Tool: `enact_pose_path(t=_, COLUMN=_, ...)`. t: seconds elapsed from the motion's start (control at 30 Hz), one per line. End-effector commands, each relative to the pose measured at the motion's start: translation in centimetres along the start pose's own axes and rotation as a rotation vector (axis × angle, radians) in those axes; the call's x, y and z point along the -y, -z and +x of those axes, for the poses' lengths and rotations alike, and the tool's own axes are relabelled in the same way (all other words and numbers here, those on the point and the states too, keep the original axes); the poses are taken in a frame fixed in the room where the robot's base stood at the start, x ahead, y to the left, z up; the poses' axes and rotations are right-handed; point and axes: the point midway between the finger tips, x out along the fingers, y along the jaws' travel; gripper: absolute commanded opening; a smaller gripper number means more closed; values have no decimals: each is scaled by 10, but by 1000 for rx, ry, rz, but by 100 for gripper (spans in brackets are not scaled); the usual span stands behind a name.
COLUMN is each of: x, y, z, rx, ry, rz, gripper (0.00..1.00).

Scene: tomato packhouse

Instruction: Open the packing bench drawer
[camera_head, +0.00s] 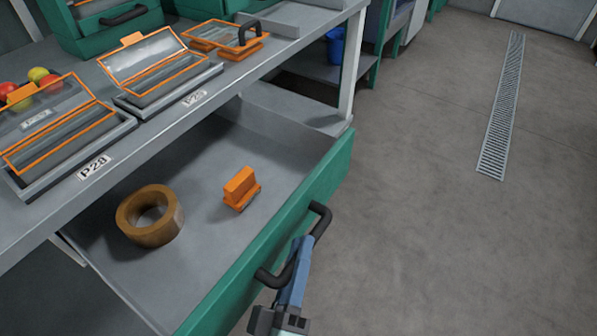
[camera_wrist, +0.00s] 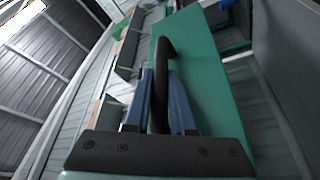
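The packing bench drawer (camera_head: 200,190) is pulled well out from under the bench top and its inside is in view. Its green front (camera_head: 335,170) carries a dark bow-shaped handle (camera_head: 319,222), also seen in the wrist view (camera_wrist: 166,52). My gripper (camera_head: 300,248) is at the handle, outside the drawer front. In the wrist view, its two blue fingers (camera_wrist: 160,85) lie on either side of the handle's bar, close against it, and it appears shut on the handle. The fingers partly hide the bar's middle in the head view.
A roll of brown tape (camera_head: 150,216) and an orange object (camera_head: 241,188) lie in the drawer. The bench top (camera_head: 55,200) holds orange-rimmed trays (camera_head: 155,65) and tomatoes (camera_head: 38,75). The floor (camera_head: 430,220) at right is clear, with a drain grate (camera_head: 504,105).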

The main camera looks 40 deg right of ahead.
Motion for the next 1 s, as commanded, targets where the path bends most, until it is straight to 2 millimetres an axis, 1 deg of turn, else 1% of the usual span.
enact_pose_path(t=0.03, x=1, y=1, z=0, rx=-3, ry=3, rz=0, gripper=31)
enact_pose_path(t=0.07, x=1, y=1, z=0, rx=-3, ry=2, rz=0, gripper=34)
enact_pose_path(t=0.33, x=0, y=0, z=0, rx=-1, ry=1, rz=0, gripper=34)
enact_pose_path(t=0.47, x=1, y=0, z=-8, rx=-1, ry=2, rz=-1, gripper=34)
enact_pose_path(t=0.57, x=1, y=1, z=-23, rx=-4, ry=5, rz=-3, gripper=34)
enact_pose_path(t=0.8, x=1, y=1, z=-77, rx=-4, ry=7, rz=-2, gripper=34)
enact_pose_path(t=0.9, x=1, y=1, z=-97, rx=-3, ry=5, rz=-1, gripper=34)
enact_pose_path(t=1.0, x=1, y=1, z=-113, rx=-4, ry=5, rz=-1, gripper=34)
